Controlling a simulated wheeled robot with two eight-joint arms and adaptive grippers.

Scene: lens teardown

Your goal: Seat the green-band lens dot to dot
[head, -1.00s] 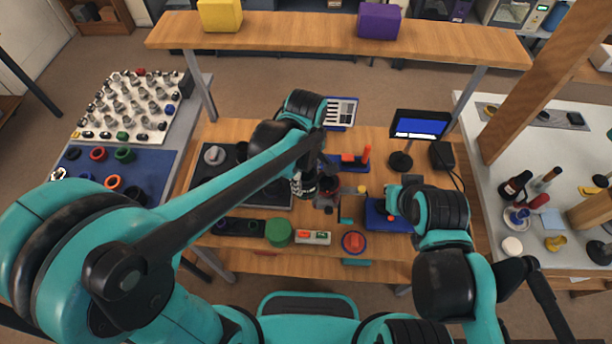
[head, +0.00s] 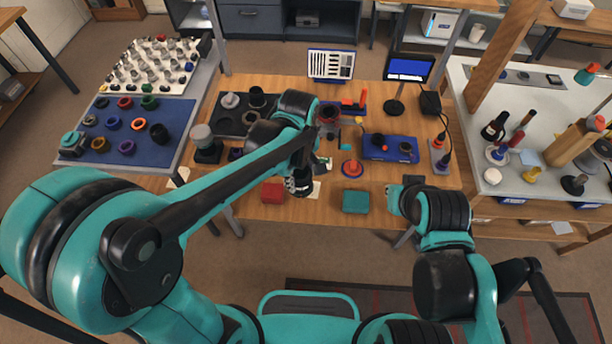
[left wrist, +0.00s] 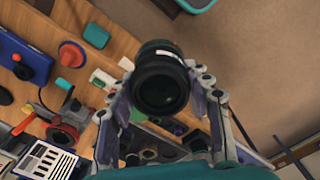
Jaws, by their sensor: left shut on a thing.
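My left gripper (head: 303,182) is shut on a dark lens barrel above the front part of the bench. In the left wrist view the black barrel (left wrist: 161,84) sits between the two fingers of the gripper (left wrist: 160,98), its round end facing the camera. A small pale mark shows on its side. I cannot make out a green band or an alignment dot on it.
A red knob (head: 352,168), a blue box (head: 390,148) and a teal block (head: 356,202) lie right of the gripper. A red block (head: 272,193) lies left. A monitor (head: 408,68) stands behind. A blue mat (head: 105,122) with several rings is on the left table.

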